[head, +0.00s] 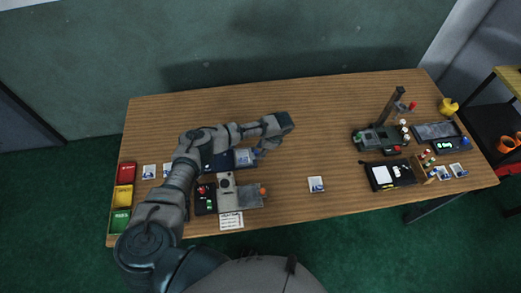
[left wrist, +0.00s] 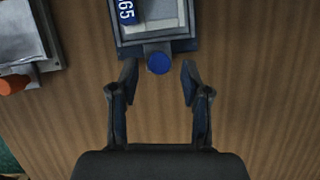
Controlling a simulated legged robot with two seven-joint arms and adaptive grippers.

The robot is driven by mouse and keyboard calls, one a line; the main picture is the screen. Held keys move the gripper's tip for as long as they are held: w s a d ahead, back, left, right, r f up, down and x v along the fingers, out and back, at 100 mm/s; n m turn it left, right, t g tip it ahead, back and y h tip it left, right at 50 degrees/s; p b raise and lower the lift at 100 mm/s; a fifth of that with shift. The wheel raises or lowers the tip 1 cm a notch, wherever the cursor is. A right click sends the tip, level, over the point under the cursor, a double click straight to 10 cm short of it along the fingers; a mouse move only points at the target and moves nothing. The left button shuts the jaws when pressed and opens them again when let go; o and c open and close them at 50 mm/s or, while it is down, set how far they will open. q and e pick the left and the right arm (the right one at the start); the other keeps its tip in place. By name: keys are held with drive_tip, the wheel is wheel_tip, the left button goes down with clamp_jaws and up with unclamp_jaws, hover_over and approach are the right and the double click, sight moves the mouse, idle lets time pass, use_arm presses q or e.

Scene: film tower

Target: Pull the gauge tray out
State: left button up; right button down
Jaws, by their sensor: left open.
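The gauge tray (left wrist: 184,44) is a grey-rimmed tray at the top of the left wrist view, with a round blue knob (left wrist: 159,62) on its near edge. A blue block marked 65 (left wrist: 126,10) lies in it beside a pale piece. In the head view the tray (head: 244,157) sits on the left half of the table, partly by my arm. My left gripper (left wrist: 159,76) is open, its fingertips on either side of the knob with gaps showing. In the head view this gripper (head: 263,149) is small and partly hidden. My right gripper is not in view.
A grey device with an orange knob (head: 228,192) stands just in front of the tray. Red, yellow and green bins (head: 122,196) line the left edge. A stand (head: 380,133) and small items fill the table's right side. The wooden table (head: 310,140) is clear right of the tray.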

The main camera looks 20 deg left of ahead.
use_arm(q)
drive_tip(key=v, duration=1.2)
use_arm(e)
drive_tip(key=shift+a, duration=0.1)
use_arm(q)
drive_tip(key=shift+w+a+f, duration=0.1)
drive_tip(key=shift+a, duration=0.15)
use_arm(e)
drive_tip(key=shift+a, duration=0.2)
